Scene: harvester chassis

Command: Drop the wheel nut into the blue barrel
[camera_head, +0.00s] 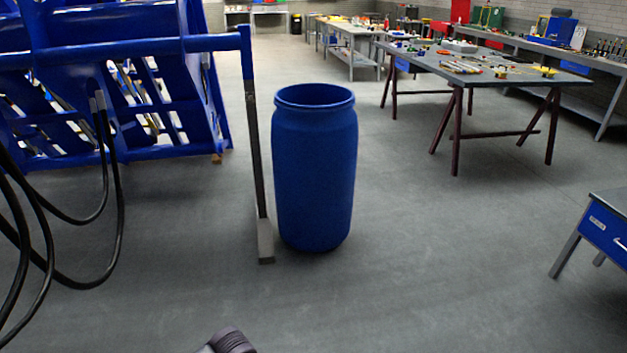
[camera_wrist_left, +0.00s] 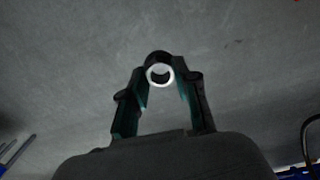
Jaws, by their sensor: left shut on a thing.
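The blue barrel (camera_head: 314,170) stands upright on the floor near the middle of the head view, with its top open. What is inside it cannot be seen. In the left wrist view my left gripper (camera_wrist_left: 160,76) is shut on the wheel nut (camera_wrist_left: 160,66), a small dark ring with a bright round edge. The nut sits between the fingertips, with grey floor behind it. The barrel cannot be made out in the wrist view. The gripper and nut do not show in the head view. My right gripper is not in view.
A blue harvester frame (camera_head: 130,95) fills the left, with a grey support leg (camera_head: 258,165) just left of the barrel. Black hoses (camera_head: 120,200) hang at the left. A cluttered worktable (camera_head: 485,70) stands back right and a blue-drawered bench (camera_head: 605,225) at the right. Floor before the barrel is clear.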

